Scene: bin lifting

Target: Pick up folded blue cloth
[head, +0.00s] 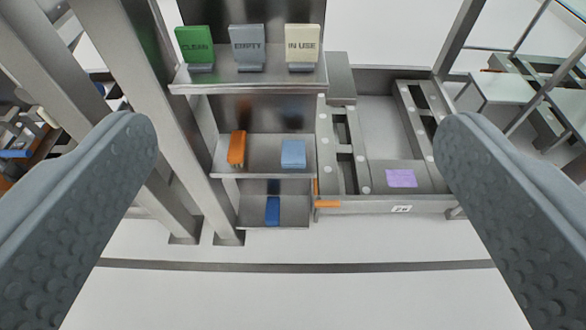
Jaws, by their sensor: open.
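The folded blue cloth (293,154) is a light blue, roughly square block on the right part of the middle shelf (226,158) of a metal rack. My gripper (297,150) is open and empty, with one grey dimpled finger at the left of the picture and the other at the right. The cloth lies beyond the fingers, between them in the picture and apart from both. Nothing hides it.
An orange object (237,148) stands left of the cloth on that shelf. A dark blue object (272,211) is on the lower shelf. Green (194,42), grey (247,45) and cream (302,44) signs stand above. A purple patch (401,178) lies right. Metal posts (150,110) stand left.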

